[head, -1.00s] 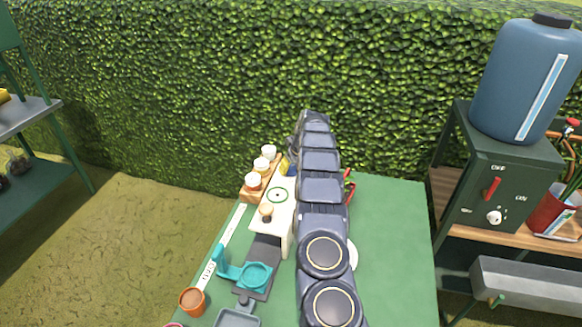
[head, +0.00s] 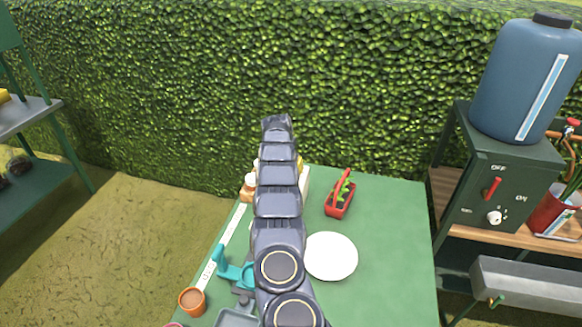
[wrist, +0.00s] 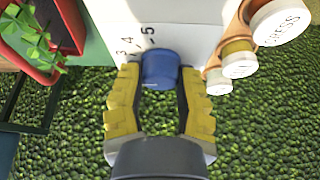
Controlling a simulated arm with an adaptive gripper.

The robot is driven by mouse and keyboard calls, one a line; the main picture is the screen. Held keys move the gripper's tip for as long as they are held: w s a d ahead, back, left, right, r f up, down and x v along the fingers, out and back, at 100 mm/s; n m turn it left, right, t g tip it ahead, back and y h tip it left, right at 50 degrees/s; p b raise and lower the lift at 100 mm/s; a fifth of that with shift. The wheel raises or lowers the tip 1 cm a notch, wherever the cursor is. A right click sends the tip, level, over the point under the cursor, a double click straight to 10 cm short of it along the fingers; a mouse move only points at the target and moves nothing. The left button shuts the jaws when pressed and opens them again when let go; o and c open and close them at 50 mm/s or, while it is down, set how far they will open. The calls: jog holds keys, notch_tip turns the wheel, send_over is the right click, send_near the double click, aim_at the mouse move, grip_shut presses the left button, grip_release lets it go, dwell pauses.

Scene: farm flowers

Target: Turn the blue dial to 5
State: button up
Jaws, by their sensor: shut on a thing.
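The blue dial (wrist: 160,66) sits on the front of a white panel (wrist: 180,22) in the wrist view. The numbers 3, 4 and 5 are printed on the panel up and to the left of the dial. No pointer mark on the dial can be made out. My gripper (wrist: 159,76) has its yellow fingers on the left and right sides of the dial and is shut on it. In the head view my arm hides the dial and most of the white box.
A red planter (head: 340,200) and a white plate (head: 330,256) are on the green table (head: 400,240), right of my arm. White-topped jars (wrist: 278,22) stand close beside the panel. A teal stand (head: 236,272) and terracotta pot (head: 192,301) are front left. A hedge rises behind.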

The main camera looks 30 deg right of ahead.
jog(key=shift+f+m+g, duration=0.15)
jog(key=shift+m+g, duration=0.35)
jog(key=shift+m, duration=1)
jog(key=shift+h, duration=0.3)
jog(key=shift+a+m, duration=0.1)
jog(key=shift+m, duration=0.3)
jog(key=o, duration=1.2)
jog(key=shift+c, duration=0.2)
jog(key=v, duration=1.2)
jog(key=shift+w, duration=0.1)
